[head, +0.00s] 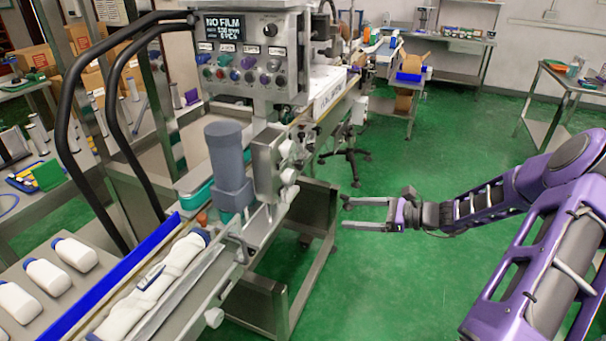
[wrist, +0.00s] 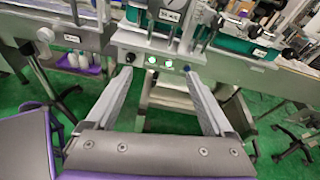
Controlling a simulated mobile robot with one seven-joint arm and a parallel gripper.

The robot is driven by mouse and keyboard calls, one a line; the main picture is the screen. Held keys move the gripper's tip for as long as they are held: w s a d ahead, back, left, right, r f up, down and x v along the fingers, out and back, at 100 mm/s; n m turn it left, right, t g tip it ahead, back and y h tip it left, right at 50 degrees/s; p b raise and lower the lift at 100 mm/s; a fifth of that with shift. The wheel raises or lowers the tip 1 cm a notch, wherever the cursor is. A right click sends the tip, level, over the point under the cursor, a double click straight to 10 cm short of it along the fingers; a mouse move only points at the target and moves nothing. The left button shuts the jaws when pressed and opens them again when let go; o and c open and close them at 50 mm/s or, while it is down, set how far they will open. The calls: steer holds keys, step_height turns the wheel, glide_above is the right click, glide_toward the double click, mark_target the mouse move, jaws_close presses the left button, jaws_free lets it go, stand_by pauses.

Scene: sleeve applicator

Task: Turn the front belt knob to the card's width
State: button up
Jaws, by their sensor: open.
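The sleeve machine (head: 262,60) has pale round knobs on its near side: an upper knob (head: 288,176) by the grey column and a lower knob (head: 214,317) at the near conveyor end. I cannot tell which is the front belt knob. I cannot make out the width card.
A wrapped bottle (head: 182,255) lies on the conveyor. The machine's steel leg frame (head: 318,225) is left of my gripper. A stool (head: 350,155) stands behind. Green floor (head: 440,285) around my arm is clear.

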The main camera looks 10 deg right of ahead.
step_height(320, 180, up, 5)
steer(key=d+m+t+y, duration=0.1)
steer(key=d+t+y, duration=0.1)
glide_toward(293, 179)
steer(key=x, duration=0.8)
steer(key=c, duration=1.4)
steer(key=shift+o, duration=0.2)
steer(key=shift+f, duration=0.1)
steer(key=shift+d+n, duration=0.1)
steer(key=shift+n, duration=0.2)
